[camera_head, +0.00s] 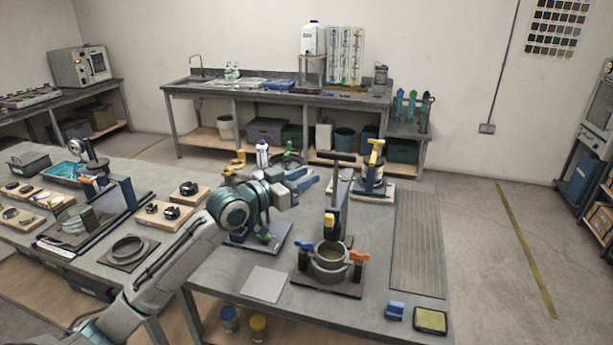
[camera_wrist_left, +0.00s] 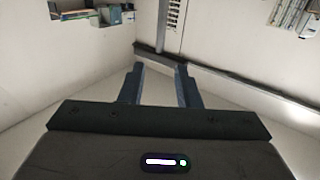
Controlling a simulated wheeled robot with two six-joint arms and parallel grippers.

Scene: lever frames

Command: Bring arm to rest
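My left arm comes in from the lower left in the head view and reaches over the middle bench (camera_head: 210,282). My left gripper (camera_head: 308,181) is above that bench, with its blue fingers pointing right. In the left wrist view the two fingers (camera_wrist_left: 160,82) stand apart with nothing between them, so the gripper is open and empty. A clamp fixture with a round metal pot (camera_head: 330,264), orange and blue handles and a tall T-handled post stands in front of the gripper. My right gripper is not in view.
A yellow-handled fixture (camera_head: 374,172) stands behind and right of the gripper. A grey ribbed mat (camera_head: 420,240) lies at the bench's right side. A blue block (camera_head: 395,311) and a yellow-topped pad (camera_head: 430,320) are at the front right. Wooden boards with black parts (camera_head: 163,212) lie left.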

